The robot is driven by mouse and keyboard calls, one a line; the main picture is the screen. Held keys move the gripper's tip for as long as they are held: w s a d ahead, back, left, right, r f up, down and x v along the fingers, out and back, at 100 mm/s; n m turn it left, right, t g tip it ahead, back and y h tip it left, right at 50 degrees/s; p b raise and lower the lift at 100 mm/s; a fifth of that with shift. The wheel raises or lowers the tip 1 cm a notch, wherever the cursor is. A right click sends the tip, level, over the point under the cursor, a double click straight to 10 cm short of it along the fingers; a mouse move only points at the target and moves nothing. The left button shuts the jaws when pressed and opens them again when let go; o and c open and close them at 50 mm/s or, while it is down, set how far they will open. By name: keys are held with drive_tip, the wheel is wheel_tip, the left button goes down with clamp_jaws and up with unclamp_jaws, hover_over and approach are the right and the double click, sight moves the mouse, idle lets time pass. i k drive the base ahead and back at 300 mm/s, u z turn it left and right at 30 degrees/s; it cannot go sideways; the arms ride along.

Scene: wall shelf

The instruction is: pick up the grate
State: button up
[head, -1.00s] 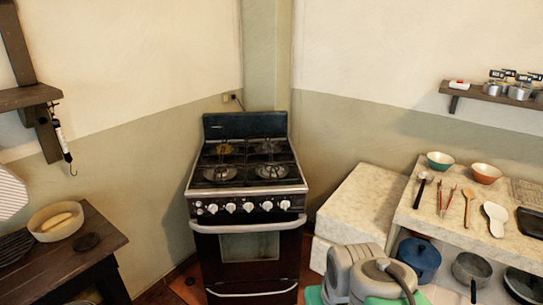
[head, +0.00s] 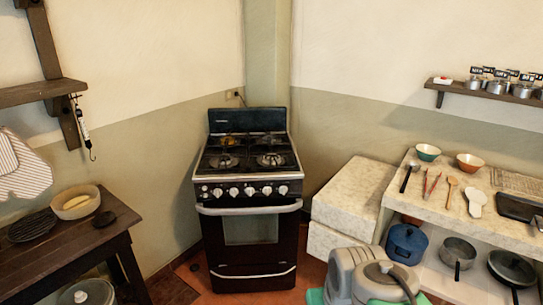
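A dark round ridged grate (head: 32,225) lies flat on the wooden table at the left, left of a pale bowl. A pale rectangular wire rack (head: 517,181), which also looks like a grate, lies at the back of the stone counter on the right. The stove top (head: 247,155) carries dark burner supports. I cannot tell from the picture which of these the task names. My gripper is not in view; only grey and green parts of my own body show at the bottom.
The wooden table (head: 75,250) also holds the bowl (head: 75,202) with a yellowish thing in it and a small dark disc (head: 104,219). The counter (head: 435,190) holds bowls and utensils, with pots below. Floor shows beside the stove.

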sight(259, 136)
drive_tip(key=z, duration=0.5)
drive_tip(key=i, duration=1.35)
drive_tip(key=u, duration=1.1)
drive_tip(key=i, duration=0.7)
drive_tip(key=u, duration=0.85)
drive_tip(key=i, duration=0.55)
